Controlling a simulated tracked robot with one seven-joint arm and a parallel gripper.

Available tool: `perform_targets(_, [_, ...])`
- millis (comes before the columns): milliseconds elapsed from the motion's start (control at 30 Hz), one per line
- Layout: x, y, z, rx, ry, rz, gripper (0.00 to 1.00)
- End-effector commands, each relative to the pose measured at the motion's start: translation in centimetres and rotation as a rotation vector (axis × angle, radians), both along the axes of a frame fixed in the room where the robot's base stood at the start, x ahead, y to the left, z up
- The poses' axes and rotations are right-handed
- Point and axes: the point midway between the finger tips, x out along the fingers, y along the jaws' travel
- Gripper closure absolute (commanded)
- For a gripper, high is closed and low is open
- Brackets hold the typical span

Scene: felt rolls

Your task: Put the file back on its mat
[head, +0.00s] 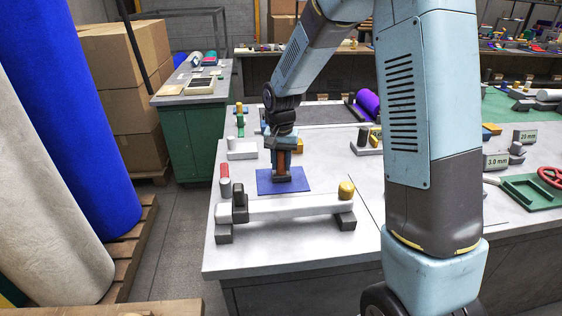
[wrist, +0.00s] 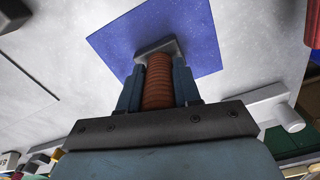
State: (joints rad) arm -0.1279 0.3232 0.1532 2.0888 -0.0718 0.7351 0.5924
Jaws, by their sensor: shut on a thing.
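The file shows as an orange-brown ribbed handle (wrist: 158,82) with a dark grey block (wrist: 157,48) at its far end. My gripper (wrist: 157,92) is shut on the ribbed handle, one blue-grey finger on each side. The blue mat (wrist: 200,35) lies behind the grey block in the wrist view. In the head view my gripper (head: 282,158) points down over the mat (head: 301,184), with the grey end of the file (head: 281,178) low over its middle. I cannot tell whether that end touches the mat.
A white roll (head: 285,206) on grey supports lies in front of the mat, with a red-topped post (head: 225,182) at its left. A white block (head: 241,150) stands behind left, and a purple roll (head: 367,104) farther back. Bare grey table (head: 325,160) lies right of the mat.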

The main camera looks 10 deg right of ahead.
Motion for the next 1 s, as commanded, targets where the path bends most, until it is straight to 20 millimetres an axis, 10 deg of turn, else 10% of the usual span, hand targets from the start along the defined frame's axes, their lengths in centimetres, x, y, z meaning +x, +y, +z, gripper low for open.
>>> perform_targets(167, [0.02,-0.1,-0.22,0.0,0.0,-0.001,1.0])
perform_targets(200, [0.03,-0.1,-0.24,0.0,0.0,-0.001,0.66])
perform_targets(500, [0.04,-0.09,-0.23,0.0,0.0,-0.001,0.38])
perform_targets(1000, [0.06,0.02,0.29,0.0,-0.002,0.0,0.38])
